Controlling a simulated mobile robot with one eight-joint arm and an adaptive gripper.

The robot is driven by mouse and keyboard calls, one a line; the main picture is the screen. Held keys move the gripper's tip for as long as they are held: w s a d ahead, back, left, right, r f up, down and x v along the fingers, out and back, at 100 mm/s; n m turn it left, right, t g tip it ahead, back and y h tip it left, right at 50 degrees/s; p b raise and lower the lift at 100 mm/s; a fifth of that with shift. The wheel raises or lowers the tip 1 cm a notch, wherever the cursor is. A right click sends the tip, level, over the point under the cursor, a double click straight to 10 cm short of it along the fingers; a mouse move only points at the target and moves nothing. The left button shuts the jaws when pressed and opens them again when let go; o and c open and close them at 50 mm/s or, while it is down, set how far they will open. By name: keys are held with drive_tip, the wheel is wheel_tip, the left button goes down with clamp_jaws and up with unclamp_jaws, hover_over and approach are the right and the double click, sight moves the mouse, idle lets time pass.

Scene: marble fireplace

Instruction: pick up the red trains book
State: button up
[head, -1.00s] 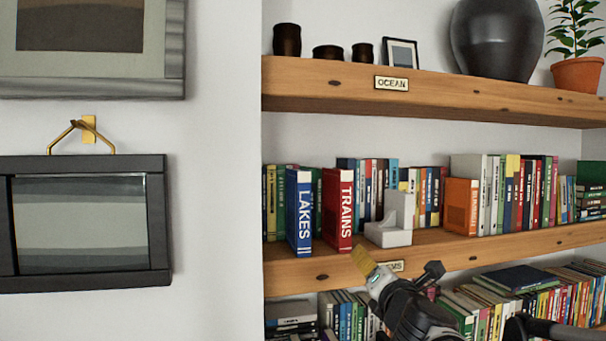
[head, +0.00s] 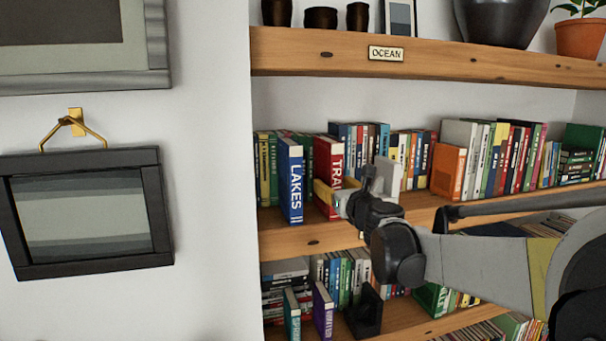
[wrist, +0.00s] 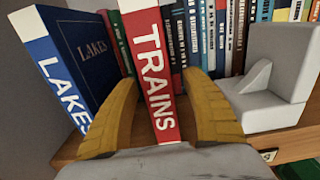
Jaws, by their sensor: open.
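The red TRAINS book (head: 328,160) stands upright on the middle shelf, its spine facing out. In the wrist view the red TRAINS book (wrist: 152,62) stands between the two yellow fingers of my gripper (wrist: 160,105). The fingers are open, one on each side of the spine; I cannot tell whether they touch it. In the head view my gripper (head: 335,194) is at the front of the book and hides its lower part. The blue LAKES book (head: 291,180) stands just left of it, also in the wrist view (wrist: 72,60).
A white bookend (wrist: 275,85) stands right of the right finger, partly hidden by my arm in the head view. More books (head: 358,140) line the back of the shelf. The wooden shelf above (head: 440,62) carries dark pots and a plant.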

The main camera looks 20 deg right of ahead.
drive_tip(key=w, duration=0.3)
drive_tip(key=shift+w+f, duration=0.1)
drive_tip(key=shift+w, duration=0.3)
drive_tip(key=shift+s, duration=0.2)
drive_tip(key=shift+c, duration=1.2)
clamp_jaws()
drive_tip(key=shift+r, duration=0.2)
